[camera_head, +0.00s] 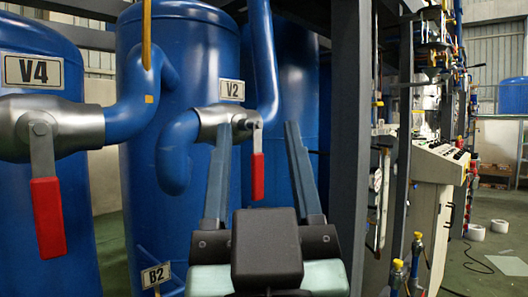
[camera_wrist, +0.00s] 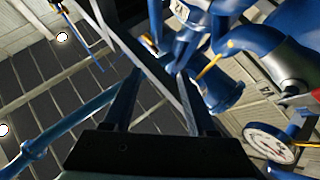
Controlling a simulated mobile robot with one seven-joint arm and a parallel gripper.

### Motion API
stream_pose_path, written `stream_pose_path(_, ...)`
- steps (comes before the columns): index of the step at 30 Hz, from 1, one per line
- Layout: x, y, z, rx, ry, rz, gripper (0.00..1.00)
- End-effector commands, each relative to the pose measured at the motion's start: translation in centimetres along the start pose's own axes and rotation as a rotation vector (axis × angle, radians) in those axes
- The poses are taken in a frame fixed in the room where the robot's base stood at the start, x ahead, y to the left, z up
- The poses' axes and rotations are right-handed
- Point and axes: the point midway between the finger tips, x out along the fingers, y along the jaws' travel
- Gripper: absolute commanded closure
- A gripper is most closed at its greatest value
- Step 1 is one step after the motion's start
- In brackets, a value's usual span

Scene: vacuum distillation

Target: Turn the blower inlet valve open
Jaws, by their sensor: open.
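Two valves with red-gripped lever handles show in the head view. One valve (camera_head: 70,122) is beside the V4 label at the left, and its red handle (camera_head: 47,217) hangs down. The other valve (camera_head: 222,117) is under the V2 label, and its red handle (camera_head: 257,177) also hangs down. No label names the blower inlet valve, so I cannot tell which it is. My gripper (camera_head: 256,128) is open and empty. In the picture its fingers stand either side of the V2 handle; contact and depth are unclear. It also shows in the wrist view (camera_wrist: 159,73).
Blue tanks (camera_head: 185,65) and pipes fill the left and centre. A grey frame post (camera_head: 348,120) stands just right of my gripper. A control console (camera_head: 440,162) is farther right. In the wrist view, a round gauge (camera_wrist: 268,141) is at lower right.

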Motion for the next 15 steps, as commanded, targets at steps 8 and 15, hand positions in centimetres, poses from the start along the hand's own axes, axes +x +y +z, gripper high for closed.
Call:
stream_pose_path(8, 4.2, 1.4, 4.5, -0.022, -0.225, -0.071, 0.43)
stream_pose_path(15, 6.6, 3.3, 9.5, -0.010, -0.473, -0.192, 0.43)
